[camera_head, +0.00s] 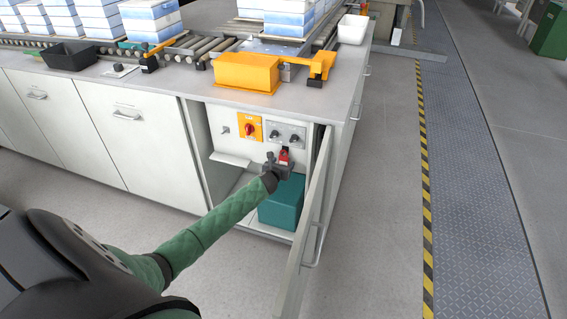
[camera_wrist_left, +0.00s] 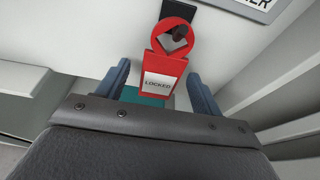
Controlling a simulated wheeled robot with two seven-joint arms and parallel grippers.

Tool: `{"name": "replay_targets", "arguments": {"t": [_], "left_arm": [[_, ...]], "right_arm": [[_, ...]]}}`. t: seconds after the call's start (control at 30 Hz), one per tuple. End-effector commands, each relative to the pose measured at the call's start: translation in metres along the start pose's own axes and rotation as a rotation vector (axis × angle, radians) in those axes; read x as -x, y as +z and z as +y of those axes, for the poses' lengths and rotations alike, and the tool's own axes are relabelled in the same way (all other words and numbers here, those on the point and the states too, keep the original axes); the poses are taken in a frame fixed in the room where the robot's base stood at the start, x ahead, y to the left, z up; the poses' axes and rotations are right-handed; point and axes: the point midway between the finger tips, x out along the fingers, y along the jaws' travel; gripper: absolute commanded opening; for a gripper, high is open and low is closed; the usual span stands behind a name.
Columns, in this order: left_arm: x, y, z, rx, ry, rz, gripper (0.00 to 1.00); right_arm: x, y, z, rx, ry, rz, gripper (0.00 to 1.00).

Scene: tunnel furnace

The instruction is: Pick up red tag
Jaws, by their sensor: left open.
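The red tag (camera_head: 284,155) hangs on the panel inside the open cabinet, below the grey switch plate. In the left wrist view the red tag (camera_wrist_left: 166,68) has a white label reading LOCKED and a ring at its top around a dark peg. My left gripper (camera_head: 281,164) reaches into the cabinet at the tag. In the left wrist view its two blue-grey fingers (camera_wrist_left: 158,85) are open, one on each side of the tag's lower part, with gaps showing. My right gripper is not in view.
The cabinet door (camera_head: 305,230) stands open to the right of my arm. A teal box (camera_head: 282,203) sits below the tag, and a small white shelf (camera_head: 230,159) juts out at left. A yellow plate with a red switch (camera_head: 249,129) is beside the grey switch plate (camera_head: 285,134).

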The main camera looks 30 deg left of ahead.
Motion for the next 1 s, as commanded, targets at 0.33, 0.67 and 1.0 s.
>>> {"name": "replay_targets", "arguments": {"t": [0.33, 0.67, 1.0], "left_arm": [[0.000, 0.000, 0.000, 0.000, 0.000, 0.000, 0.19], [0.001, 0.002, 0.000, -0.001, 0.000, -0.001, 0.18], [0.020, 0.008, 0.001, -0.002, 0.000, 0.001, 0.18]], "right_arm": [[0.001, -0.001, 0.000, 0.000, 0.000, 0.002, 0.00], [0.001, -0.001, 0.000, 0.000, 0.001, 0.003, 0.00], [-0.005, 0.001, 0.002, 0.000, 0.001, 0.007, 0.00]]}}
